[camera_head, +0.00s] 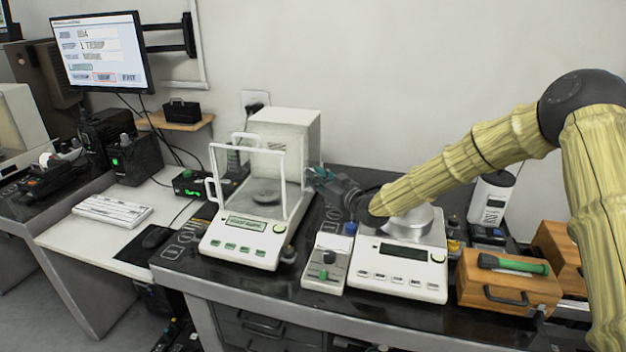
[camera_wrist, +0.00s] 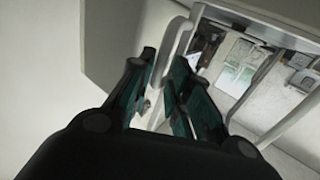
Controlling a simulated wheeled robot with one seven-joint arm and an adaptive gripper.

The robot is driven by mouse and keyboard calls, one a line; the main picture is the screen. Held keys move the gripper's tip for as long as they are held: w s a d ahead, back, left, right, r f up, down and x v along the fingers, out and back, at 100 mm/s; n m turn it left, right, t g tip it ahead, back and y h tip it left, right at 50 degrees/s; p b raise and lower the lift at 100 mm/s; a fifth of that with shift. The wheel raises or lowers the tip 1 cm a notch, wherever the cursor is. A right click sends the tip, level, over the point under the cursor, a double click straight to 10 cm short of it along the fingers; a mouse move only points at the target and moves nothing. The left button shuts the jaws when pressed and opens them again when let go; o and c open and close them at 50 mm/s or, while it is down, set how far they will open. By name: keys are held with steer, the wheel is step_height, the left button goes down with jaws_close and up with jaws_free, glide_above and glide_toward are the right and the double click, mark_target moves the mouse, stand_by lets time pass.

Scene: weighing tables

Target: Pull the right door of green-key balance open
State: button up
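The green-key balance (camera_head: 240,240) stands on the dark table, with a glass draft shield in white framing around its round pan (camera_head: 266,197). My gripper (camera_head: 316,176) is at the right side of this shield, pointing left toward it. In the wrist view my gripper (camera_wrist: 163,62) has its two dark green fingers apart. A white curved door handle (camera_wrist: 172,48) runs between or just beyond the fingertips; contact cannot be told. In the head view this right handle is hidden behind my gripper. How far the right door stands open is unclear.
A second balance (camera_head: 398,285) with pale keys and a small control box (camera_head: 328,262) stand right of the green-key balance, below my arm. A wooden box (camera_head: 508,283) is farther right. A monitor (camera_head: 100,52) and keyboard (camera_head: 112,211) are at left.

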steer(key=shift+o, duration=0.6)
glide_toward(305, 141)
steer(key=shift+x, duration=2.25)
